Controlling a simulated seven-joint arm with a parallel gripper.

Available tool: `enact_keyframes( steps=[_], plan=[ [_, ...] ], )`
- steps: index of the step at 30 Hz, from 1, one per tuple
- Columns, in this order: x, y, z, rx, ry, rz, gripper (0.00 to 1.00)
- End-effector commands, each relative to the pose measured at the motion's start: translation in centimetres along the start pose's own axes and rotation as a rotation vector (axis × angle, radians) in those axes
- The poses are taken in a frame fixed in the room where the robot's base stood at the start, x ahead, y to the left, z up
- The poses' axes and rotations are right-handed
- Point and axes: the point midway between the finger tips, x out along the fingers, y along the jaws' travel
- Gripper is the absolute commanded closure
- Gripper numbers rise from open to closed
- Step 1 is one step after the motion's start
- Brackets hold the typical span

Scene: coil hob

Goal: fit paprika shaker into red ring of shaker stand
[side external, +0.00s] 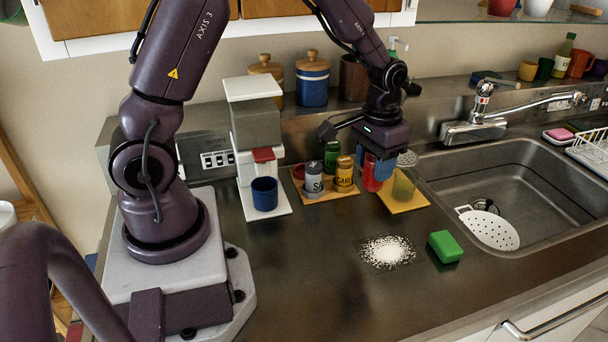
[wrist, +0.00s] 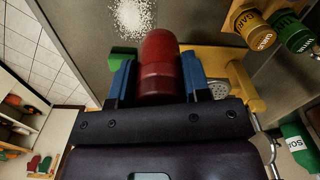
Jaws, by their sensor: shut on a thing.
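My gripper (side external: 374,166) is shut on the red paprika shaker (side external: 371,177), with its blue fingers on either side. The shaker also shows in the wrist view (wrist: 160,68), its rounded red top pointing away from the wrist. In the side view it is in front of the left edge of a yellow board; whether it touches the board is unclear. The shaker stand (side external: 318,198) is a wooden base to the left, holding a salt shaker (side external: 314,182), a garlic shaker (side external: 344,176) and a green shaker (side external: 332,157). A small red part (side external: 298,171) shows at its back left, perhaps the red ring.
A coffee machine with a blue mug (side external: 264,194) stands left of the stand. White grains (side external: 388,251) and a green sponge (side external: 445,246) lie in front. The sink is right.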

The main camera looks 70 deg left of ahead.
Motion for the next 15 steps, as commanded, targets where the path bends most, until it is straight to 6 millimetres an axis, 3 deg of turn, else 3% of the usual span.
enact_keyframes(
  steps=[5, 15],
  plan=[
    [1.6, -4.8, -1.4, -0.171, -0.002, -0.003, 0.82],
    [3.9, -17.4, -2.8, -0.555, 0.002, -0.004, 0.82]
  ],
)
